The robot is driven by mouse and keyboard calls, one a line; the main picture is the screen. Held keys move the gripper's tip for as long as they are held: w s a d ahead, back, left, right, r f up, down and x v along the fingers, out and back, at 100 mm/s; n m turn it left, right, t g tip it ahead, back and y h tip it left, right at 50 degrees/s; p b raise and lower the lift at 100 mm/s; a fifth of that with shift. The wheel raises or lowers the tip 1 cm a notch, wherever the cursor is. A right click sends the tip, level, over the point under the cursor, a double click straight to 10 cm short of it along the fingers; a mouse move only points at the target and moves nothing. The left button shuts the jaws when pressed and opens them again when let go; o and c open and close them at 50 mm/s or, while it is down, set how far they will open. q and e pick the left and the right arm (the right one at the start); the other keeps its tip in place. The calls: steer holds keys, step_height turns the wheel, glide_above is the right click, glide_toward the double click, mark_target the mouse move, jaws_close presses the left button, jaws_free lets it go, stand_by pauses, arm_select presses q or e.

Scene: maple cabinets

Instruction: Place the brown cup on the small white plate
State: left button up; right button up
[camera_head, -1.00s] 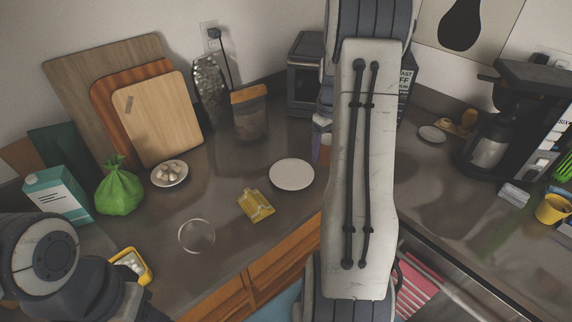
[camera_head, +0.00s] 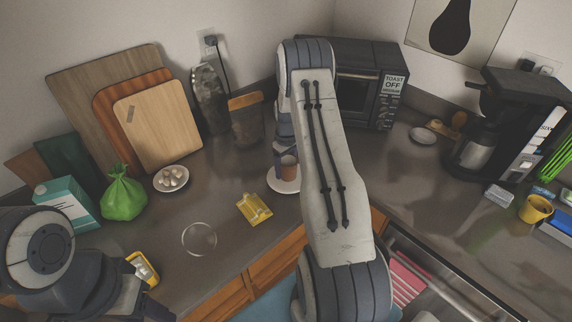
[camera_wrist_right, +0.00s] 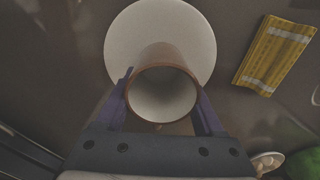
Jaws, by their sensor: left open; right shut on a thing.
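The brown cup (camera_head: 288,168) has a pale inside and is held between the fingers of my right gripper (camera_head: 286,150). In the right wrist view the cup (camera_wrist_right: 163,70) shows its open mouth, with the right gripper (camera_wrist_right: 163,108) shut around it. The small white plate (camera_head: 274,184) lies on the counter, partly hidden by the cup and my arm. In the right wrist view the plate (camera_wrist_right: 125,35) lies behind the cup, which overlaps its near part. I cannot tell whether they touch. My left gripper (camera_head: 148,308) is open at the lower left, partly cut off.
A yellow packet (camera_head: 254,208) and a clear round dish (camera_head: 199,239) lie left of the plate. A green bag (camera_head: 123,195) and a bowl of white pieces (camera_head: 171,178) stand farther left. A toaster oven (camera_head: 358,85) stands behind my right arm.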

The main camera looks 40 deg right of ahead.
steer(key=shift+f, duration=0.1)
steer(key=shift+f, duration=0.15)
steer(key=o, duration=1.5)
steer(key=shift+o, duration=0.2)
steer(key=shift+r, duration=0.35)
steer(key=shift+w+r+b, duration=0.1)
steer(key=shift+r+b, duration=0.15)
steer(key=shift+b, duration=0.05)
step_height(320, 180, up, 11)
steer(key=b, duration=0.3)
steer(key=shift+r, duration=0.2)
